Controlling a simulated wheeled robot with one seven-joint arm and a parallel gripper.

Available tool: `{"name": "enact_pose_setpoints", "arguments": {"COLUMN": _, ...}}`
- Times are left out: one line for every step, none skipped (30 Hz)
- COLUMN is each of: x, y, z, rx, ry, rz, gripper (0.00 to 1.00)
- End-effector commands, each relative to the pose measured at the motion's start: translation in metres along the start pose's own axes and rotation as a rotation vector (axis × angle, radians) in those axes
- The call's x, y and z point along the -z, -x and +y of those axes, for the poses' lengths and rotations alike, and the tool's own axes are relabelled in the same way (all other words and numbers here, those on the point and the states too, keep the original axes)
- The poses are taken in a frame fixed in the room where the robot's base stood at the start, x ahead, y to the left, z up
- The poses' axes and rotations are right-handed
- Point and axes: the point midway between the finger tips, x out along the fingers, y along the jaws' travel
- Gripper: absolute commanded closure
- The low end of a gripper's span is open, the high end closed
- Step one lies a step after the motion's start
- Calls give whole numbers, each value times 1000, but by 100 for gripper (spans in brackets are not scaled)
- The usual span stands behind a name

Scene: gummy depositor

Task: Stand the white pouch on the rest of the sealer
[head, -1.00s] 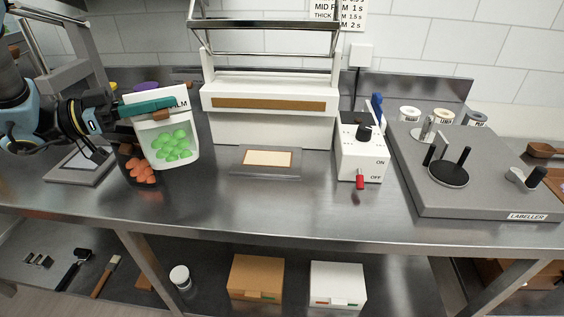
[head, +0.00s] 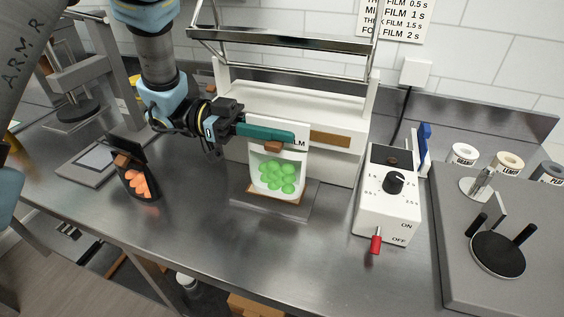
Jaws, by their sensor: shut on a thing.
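The white pouch (head: 257,182) has a clear window with green gummies and the word FILM, partly covered, near its top. My gripper (head: 272,137) is shut on the pouch's upper part, with a teal finger across its front. The pouch is upright in front of the white sealer (head: 335,163), over the grey rest (head: 297,209) with its tan pad. Its lower edge overlaps the pad in the head view; I cannot tell whether it touches. The sealer's metal bar frame (head: 285,42) is raised.
A black pouch with orange gummies (head: 138,186) stands to the left. The control box (head: 389,206) with a dial and red switch is to the right of the rest. The labeller (head: 462,265) is at the far right. The counter in front is clear.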

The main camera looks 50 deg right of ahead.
Motion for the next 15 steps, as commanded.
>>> {"name": "enact_pose_setpoints", "arguments": {"x": -6, "y": 0, "z": 0, "rx": 0, "ry": 4, "rz": -1, "gripper": 100}}
{"name": "enact_pose_setpoints", "arguments": {"x": -9, "y": 0, "z": 0, "rx": 0, "ry": 4, "rz": -1, "gripper": 100}}
{"name": "enact_pose_setpoints", "arguments": {"x": -12, "y": 0, "z": 0, "rx": 0, "ry": 2, "rz": -1, "gripper": 100}}
{"name": "enact_pose_setpoints", "arguments": {"x": -14, "y": 0, "z": 0, "rx": 0, "ry": 1, "rz": 0, "gripper": 100}}
{"name": "enact_pose_setpoints", "arguments": {"x": -16, "y": 0, "z": 0, "rx": 0, "ry": 0, "rz": 0, "gripper": 100}}
{"name": "enact_pose_setpoints", "arguments": {"x": -18, "y": 0, "z": 0, "rx": 0, "ry": 1, "rz": 0, "gripper": 100}}
{"name": "enact_pose_setpoints", "arguments": {"x": -20, "y": 0, "z": 0, "rx": 0, "ry": 2, "rz": 0, "gripper": 100}}
{"name": "enact_pose_setpoints", "arguments": {"x": -23, "y": 0, "z": 0, "rx": 0, "ry": 2, "rz": 1, "gripper": 100}}
{"name": "enact_pose_setpoints", "arguments": {"x": -27, "y": 0, "z": 0, "rx": 0, "ry": 2, "rz": 0, "gripper": 100}}
{"name": "enact_pose_setpoints", "arguments": {"x": -32, "y": 0, "z": 0, "rx": -1, "ry": 4, "rz": 0, "gripper": 100}}
{"name": "enact_pose_setpoints", "arguments": {"x": -36, "y": 0, "z": 0, "rx": -1, "ry": 4, "rz": 0, "gripper": 100}}
{"name": "enact_pose_setpoints", "arguments": {"x": -41, "y": 0, "z": 0, "rx": 0, "ry": 3, "rz": -1, "gripper": 100}}
{"name": "enact_pose_setpoints", "arguments": {"x": -44, "y": 0, "z": 0, "rx": 0, "ry": 3, "rz": -1, "gripper": 100}}
{"name": "enact_pose_setpoints", "arguments": {"x": -48, "y": 0, "z": 0, "rx": 0, "ry": 3, "rz": -1, "gripper": 100}}
{"name": "enact_pose_setpoints", "arguments": {"x": -52, "y": 0, "z": 0, "rx": 1, "ry": 2, "rz": 0, "gripper": 100}}
